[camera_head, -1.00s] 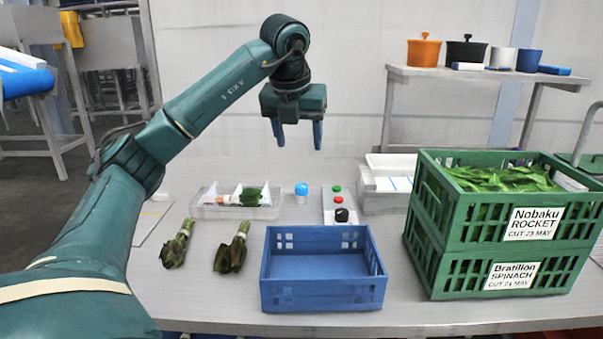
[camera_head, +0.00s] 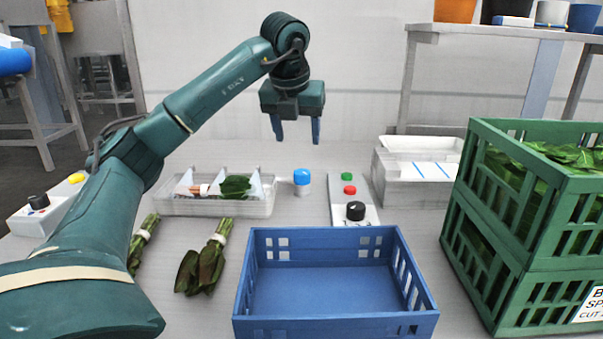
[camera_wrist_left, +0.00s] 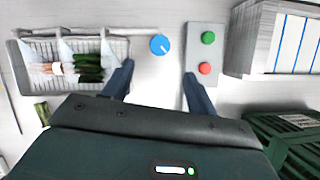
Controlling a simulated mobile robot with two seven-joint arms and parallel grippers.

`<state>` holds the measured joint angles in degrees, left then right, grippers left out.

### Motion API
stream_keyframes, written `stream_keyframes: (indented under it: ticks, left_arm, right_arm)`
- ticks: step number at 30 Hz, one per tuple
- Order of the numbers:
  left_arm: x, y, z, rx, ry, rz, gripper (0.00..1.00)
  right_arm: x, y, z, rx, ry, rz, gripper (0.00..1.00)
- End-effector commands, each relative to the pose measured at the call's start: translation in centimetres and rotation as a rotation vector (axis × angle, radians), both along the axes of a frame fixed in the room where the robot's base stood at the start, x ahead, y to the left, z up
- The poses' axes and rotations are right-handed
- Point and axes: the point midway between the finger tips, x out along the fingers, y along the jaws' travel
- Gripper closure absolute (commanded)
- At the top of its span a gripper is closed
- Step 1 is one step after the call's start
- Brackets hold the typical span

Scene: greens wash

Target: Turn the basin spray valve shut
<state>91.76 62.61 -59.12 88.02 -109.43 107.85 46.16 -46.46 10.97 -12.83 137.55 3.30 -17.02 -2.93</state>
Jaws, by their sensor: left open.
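My left gripper (camera_head: 297,134) is open and empty, its fingers pointing down above the back of the table. In the left wrist view the left gripper's fingertips (camera_wrist_left: 157,76) are apart, with a round blue knob (camera_wrist_left: 159,45) beyond the gap between them. The blue knob (camera_head: 302,177) has a pale line on its top and stands beside a grey control panel (camera_head: 340,207). That panel carries a green button (camera_head: 347,177), a red button (camera_head: 350,190) and a black knob (camera_head: 355,210). No label shows which knob is the spray valve. My right gripper is out of view.
A clear tray (camera_head: 215,207) lies left of the blue knob. A blue crate (camera_head: 335,327) is in front, green crates (camera_head: 500,235) at right, and a white box (camera_head: 425,172) behind. Tied greens (camera_head: 203,262) lie at left. Another panel (camera_head: 40,215) has a black knob and yellow button.

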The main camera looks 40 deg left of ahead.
Motion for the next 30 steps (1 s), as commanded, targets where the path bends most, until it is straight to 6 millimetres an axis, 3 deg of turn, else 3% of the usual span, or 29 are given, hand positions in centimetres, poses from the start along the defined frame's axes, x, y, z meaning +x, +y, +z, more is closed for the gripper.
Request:
stream_keyframes:
  ticks: [9,15,29,30]
  left_arm:
    - [2.2,1.3,-6.5,0.000,0.006,0.002,0.43]
    - [3.2,1.8,-9.1,-0.001,0.003,0.000,0.43]
    - [3.7,2.1,-10.2,0.000,0.001,0.000,0.43]
    - [3.7,2.1,-10.2,0.000,0.001,0.000,0.46]
  right_arm:
    - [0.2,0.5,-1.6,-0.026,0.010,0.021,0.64]
    - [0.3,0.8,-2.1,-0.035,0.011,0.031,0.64]
    - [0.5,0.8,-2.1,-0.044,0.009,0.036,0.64]
    - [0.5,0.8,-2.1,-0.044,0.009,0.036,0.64]
